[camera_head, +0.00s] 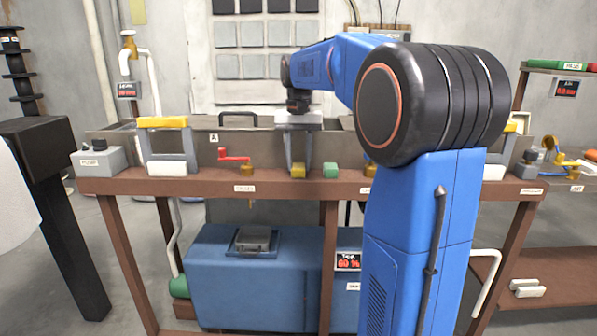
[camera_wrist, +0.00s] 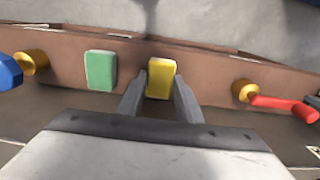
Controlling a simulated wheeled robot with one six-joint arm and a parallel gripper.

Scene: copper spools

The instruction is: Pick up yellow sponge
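The yellow sponge (camera_head: 298,171) stands on the brown workbench shelf, with a green sponge (camera_head: 330,171) just right of it. My gripper (camera_head: 298,165) points down over the yellow sponge, one finger on each side. In the wrist view the yellow sponge (camera_wrist: 162,79) lies between the two fingertips of my gripper (camera_wrist: 161,82), very close to both. Whether the fingers press on it cannot be told. The green sponge (camera_wrist: 100,70) is left of the fingers in that view, clear of them. The sponge's lower side is hidden.
A red-handled valve (camera_head: 236,156) is left of the yellow sponge in the head view. A yellow-topped bracket (camera_head: 165,123) stands further left. A blue tank (camera_head: 215,285) is under the bench (camera_head: 215,188). My arm hides part of the bench's right side.

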